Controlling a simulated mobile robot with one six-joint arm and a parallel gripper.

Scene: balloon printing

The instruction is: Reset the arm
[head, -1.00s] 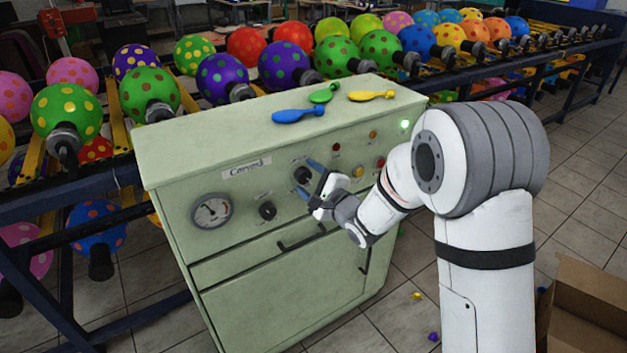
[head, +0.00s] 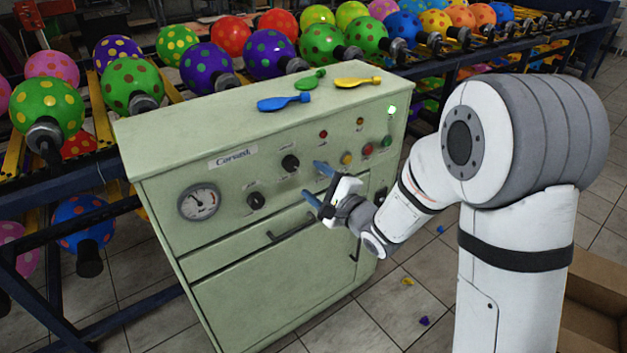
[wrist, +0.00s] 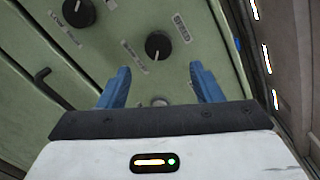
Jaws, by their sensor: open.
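My gripper (head: 318,184) is in front of the control panel of the green cabinet (head: 255,310), at the panel's right half. Its two blue fingers are apart and hold nothing. In the wrist view my gripper (wrist: 158,90) points at the panel, with a black knob (wrist: 158,45) beyond and between the fingertips. A second black knob (wrist: 78,12) is at the upper left. In the head view one black knob (head: 290,163) is just left of the upper finger, and another (head: 256,201) is lower left. Whether the fingers touch the panel cannot be told.
Blue (head: 284,102), green (head: 310,80) and yellow (head: 357,82) flat balloons lie on the cabinet top. Racks of spotted balloons stand behind. A pressure gauge (head: 199,202) is at the panel's left. A cardboard box (head: 597,310) is at the lower right.

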